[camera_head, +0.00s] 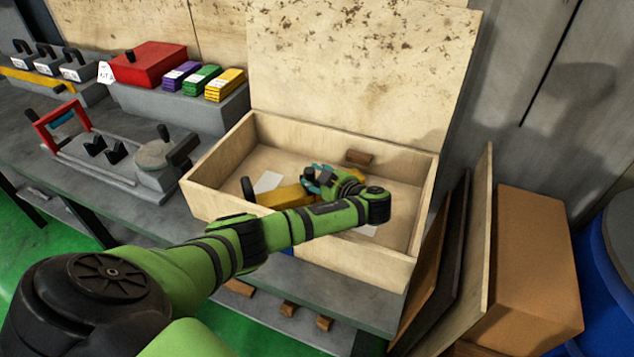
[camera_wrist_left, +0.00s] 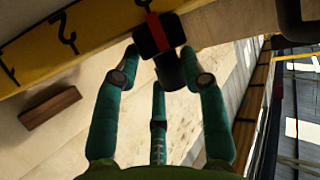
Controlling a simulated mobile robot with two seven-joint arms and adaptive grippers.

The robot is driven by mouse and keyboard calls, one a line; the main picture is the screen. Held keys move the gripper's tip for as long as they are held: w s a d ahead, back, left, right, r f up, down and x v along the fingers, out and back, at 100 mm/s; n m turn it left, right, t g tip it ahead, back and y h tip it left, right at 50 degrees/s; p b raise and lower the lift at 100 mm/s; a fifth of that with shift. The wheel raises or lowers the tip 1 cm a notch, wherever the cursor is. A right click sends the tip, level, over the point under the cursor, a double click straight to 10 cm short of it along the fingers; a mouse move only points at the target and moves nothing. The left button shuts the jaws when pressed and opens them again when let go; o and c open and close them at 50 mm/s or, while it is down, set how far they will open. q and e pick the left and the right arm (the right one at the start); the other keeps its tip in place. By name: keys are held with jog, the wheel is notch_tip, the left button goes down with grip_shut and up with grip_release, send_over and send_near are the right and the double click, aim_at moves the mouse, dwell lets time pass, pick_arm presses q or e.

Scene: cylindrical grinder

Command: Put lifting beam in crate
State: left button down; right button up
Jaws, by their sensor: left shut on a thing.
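The lifting beam (camera_head: 284,196) is a yellow bar with a dark end piece at its left, seen over the inside of the open wooden crate (camera_head: 205,204). In the left wrist view the beam (camera_wrist_left: 50,42) carries black markings and a black knob with a red band. My left gripper (camera_head: 318,179) is over the crate, its teal fingers shut on the beam's black knob. In the wrist view the gripper (camera_wrist_left: 165,72) closes around that knob. My forearm hides part of the beam, and I cannot tell whether the beam touches the crate floor. My right gripper is not in view.
A brown block (camera_head: 359,157) lies inside the crate by the back wall. The crate's lid (camera_head: 360,70) stands open behind it. A red box (camera_head: 147,64) and coloured blocks (camera_head: 203,80) sit to the left. Leaning boards (camera_head: 470,250) and a cardboard box (camera_head: 530,265) stand right.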

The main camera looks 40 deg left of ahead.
pick_arm(q)
jog(key=shift+a+r, duration=0.1)
jog(key=shift+r, duration=0.05)
jog(key=c, duration=0.7)
grip_release()
jog(key=shift+s, duration=0.1)
jog(key=shift+d, duration=0.45)
jog(key=b+v, duration=0.1)
jog(key=v, duration=0.5)
jog(key=shift+d+r, duration=0.25)
jog(key=shift+r, duration=0.05)
jog(key=shift+s, duration=0.15)
